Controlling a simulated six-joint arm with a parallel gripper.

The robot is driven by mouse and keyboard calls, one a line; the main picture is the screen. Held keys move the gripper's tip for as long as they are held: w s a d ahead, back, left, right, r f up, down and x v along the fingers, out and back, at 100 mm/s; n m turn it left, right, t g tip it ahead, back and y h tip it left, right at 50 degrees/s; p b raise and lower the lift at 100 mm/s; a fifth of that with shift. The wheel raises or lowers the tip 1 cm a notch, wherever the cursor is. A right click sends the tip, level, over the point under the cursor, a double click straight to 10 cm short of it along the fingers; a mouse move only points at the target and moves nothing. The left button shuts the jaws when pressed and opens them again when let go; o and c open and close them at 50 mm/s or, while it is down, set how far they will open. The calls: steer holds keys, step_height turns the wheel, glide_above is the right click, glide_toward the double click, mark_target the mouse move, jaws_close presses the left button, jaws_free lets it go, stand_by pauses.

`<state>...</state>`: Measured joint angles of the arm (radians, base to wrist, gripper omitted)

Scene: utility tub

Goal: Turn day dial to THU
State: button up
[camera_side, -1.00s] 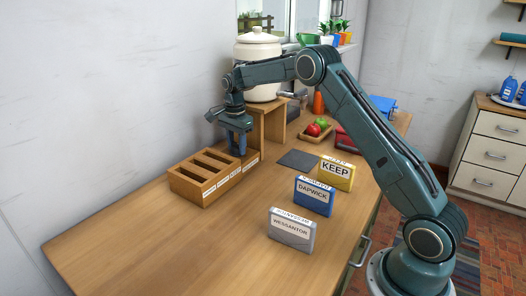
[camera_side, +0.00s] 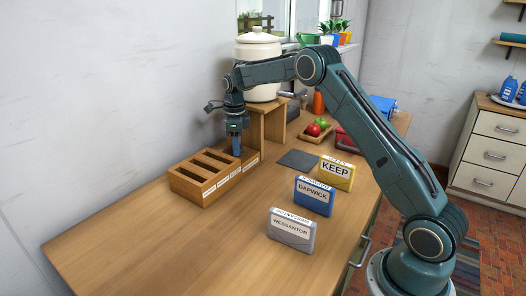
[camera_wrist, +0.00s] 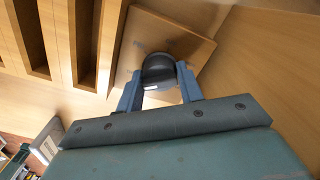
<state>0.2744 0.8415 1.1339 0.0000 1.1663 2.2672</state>
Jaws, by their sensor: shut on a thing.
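My gripper (camera_side: 237,148) points down beside the wooden slotted box, close to the wooden stand. In the wrist view, my gripper (camera_wrist: 160,95) has its two blue fingers shut on a dark round knob, the day dial (camera_wrist: 158,70). The dial sits on a square wooden plate (camera_wrist: 190,40). A small white mark shows on the dial's near side. No day lettering can be read, so I cannot tell which day it points to. In the side view the dial is hidden behind my gripper and the box.
The slotted wooden box (camera_side: 190,190) stands right by my gripper. A wooden stand (camera_side: 272,125) bears a cream jar (camera_side: 257,50). Yellow (camera_side: 337,173), blue (camera_side: 314,195) and grey (camera_side: 292,229) labelled boxes stand on the table. The front left tabletop is clear.

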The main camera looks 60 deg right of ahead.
steer(key=shift+m, duration=0.4)
steer(key=o, duration=1)
steer(key=shift+r, duration=0.1)
step_height(320, 180, up, 14)
stand_by(0.4)
stand_by(0.3)
